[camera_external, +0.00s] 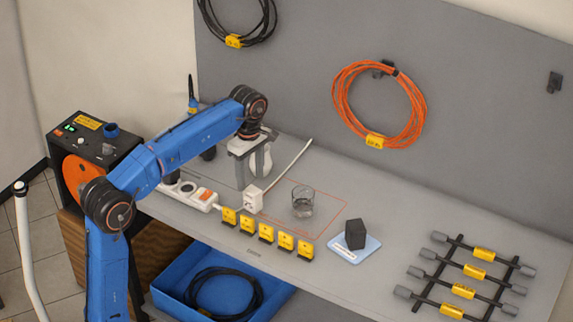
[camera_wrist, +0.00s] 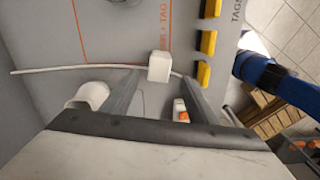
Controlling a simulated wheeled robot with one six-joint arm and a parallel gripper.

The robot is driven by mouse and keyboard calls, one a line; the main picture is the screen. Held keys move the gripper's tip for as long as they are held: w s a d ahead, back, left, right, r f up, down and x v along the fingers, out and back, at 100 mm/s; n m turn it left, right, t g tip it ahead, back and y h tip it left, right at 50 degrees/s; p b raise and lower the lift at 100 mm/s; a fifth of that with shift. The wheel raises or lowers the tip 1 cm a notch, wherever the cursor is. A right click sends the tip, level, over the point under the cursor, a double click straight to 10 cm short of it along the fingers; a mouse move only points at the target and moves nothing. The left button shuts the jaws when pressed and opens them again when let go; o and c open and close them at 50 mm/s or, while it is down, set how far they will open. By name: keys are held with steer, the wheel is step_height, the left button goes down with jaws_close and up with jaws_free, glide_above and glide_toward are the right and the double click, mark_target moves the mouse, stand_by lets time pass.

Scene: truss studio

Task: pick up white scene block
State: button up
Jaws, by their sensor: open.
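The white block (camera_external: 253,198) stands on the grey bench, left of the glass and behind the row of yellow tags. My gripper (camera_external: 250,174) is just above it, pointing down, with its jaws apart. A thin white cable (camera_wrist: 60,69) passes by the block.
A white power strip (camera_external: 190,193) lies left of the block. Several yellow tags (camera_external: 266,234) stand in front. A clear glass (camera_external: 302,203) and a black block (camera_external: 355,234) on a pale pad (camera_external: 343,250) are to the right. A rack of cables (camera_external: 470,275) lies far right.

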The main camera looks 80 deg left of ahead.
mark_target(252, 190)
steer(key=f, duration=0.8)
steer(key=shift+w+d+f, duration=0.15)
steer(key=shift+w+f, duration=0.05)
steer(key=shift+f, duration=0.2)
steer(key=c, duration=1.2)
steer(key=shift+r, duration=0.15)
